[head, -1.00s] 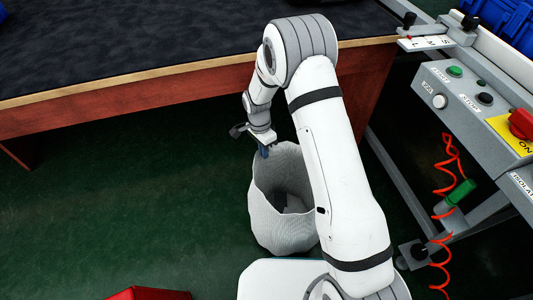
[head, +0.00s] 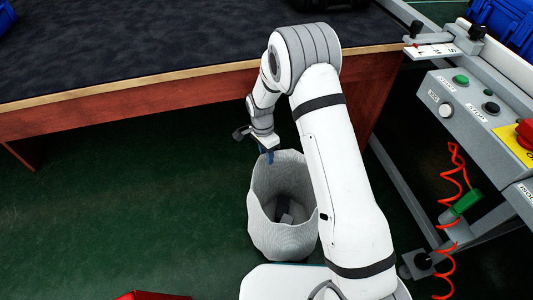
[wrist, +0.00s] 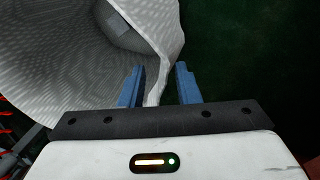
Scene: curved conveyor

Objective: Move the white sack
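The white sack (head: 283,235) stands open-topped on the green floor, in front of the red-brown table and beside my arm. My gripper (head: 268,156) is at the sack's back-left rim in the head view. In the wrist view my gripper (wrist: 160,83) has two blue fingers apart, with the sack's rim (wrist: 160,70) passing between them. A gap shows on the right side of the rim; I cannot tell whether the left finger touches the fabric. Grey blocky items (head: 285,213) lie inside the sack.
The dark-topped table (head: 150,95) spans the back. A conveyor control box (head: 470,110) and its frame stand at the right, with a coiled red hose (head: 447,235). A red object (head: 150,296) shows at the bottom edge. The floor left of the sack is clear.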

